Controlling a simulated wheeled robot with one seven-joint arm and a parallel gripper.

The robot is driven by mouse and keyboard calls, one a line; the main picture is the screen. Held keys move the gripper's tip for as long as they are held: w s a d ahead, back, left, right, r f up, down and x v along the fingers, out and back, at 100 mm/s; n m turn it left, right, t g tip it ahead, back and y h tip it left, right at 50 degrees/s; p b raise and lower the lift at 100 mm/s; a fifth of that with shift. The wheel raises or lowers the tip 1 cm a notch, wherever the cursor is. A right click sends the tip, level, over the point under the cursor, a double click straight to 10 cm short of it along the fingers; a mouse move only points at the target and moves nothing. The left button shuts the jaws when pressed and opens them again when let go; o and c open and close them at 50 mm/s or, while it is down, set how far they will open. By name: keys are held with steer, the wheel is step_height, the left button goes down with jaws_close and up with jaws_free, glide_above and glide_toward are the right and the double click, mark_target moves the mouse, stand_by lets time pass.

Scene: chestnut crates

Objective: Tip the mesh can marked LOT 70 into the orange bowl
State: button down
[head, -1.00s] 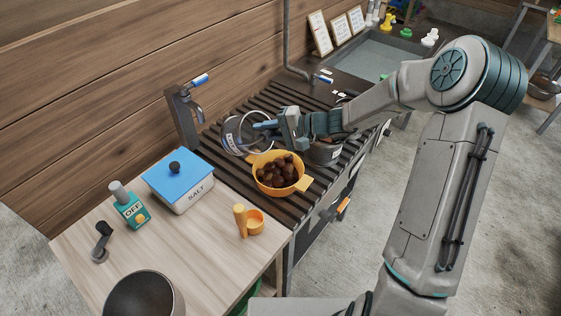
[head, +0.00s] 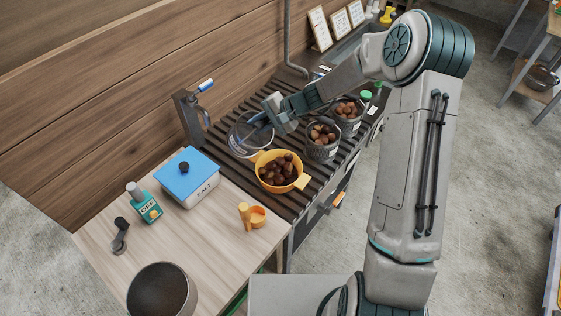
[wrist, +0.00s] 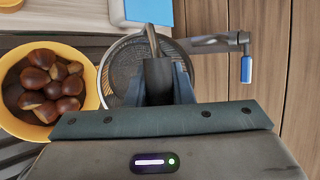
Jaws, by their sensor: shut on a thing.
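The mesh can (head: 241,145) stands behind and left of the orange bowl in the head view, roughly upright, low over or on the dark slats; I cannot tell whether it touches them. In the wrist view the mesh can (wrist: 118,72) shows an empty-looking interior, partly hidden by my gripper (wrist: 157,78). No readable lot mark shows on it. The orange bowl (head: 298,183) sits on the slats with several brown chestnuts inside. In the wrist view the orange bowl (wrist: 90,92) lies just left of the can.
Two chestnut-filled cans, a nearer one (head: 322,154) and a farther one (head: 349,127), stand right of the bowl. A blue-lidded salt box (head: 202,191), a yellow scoop (head: 250,216) and an OFF switch box (head: 146,208) occupy the wooden counter.

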mark_target(246, 116)
steer(key=shift+w+a+r+m+g+h, duration=0.15)
steer(key=shift+w+a+g+h, duration=0.25)
steer(key=shift+w+a+h, duration=0.5)
steer(key=shift+w+a+f+m+g+h, duration=0.1)
steer(key=shift+w+a+m+g+h, duration=0.25)
steer(key=shift+w+a+h, duration=0.55)
steer(key=shift+w+a+g+h, duration=0.5)
steer(key=shift+w+a, duration=0.1)
steer(key=shift+a, duration=0.35)
steer(key=shift+w+a+f+m+g+h, duration=0.3)
steer(key=shift+w+a+m+g+h, duration=0.15)
steer(key=shift+w+a+h, duration=0.4)
steer(key=shift+a, duration=0.1)
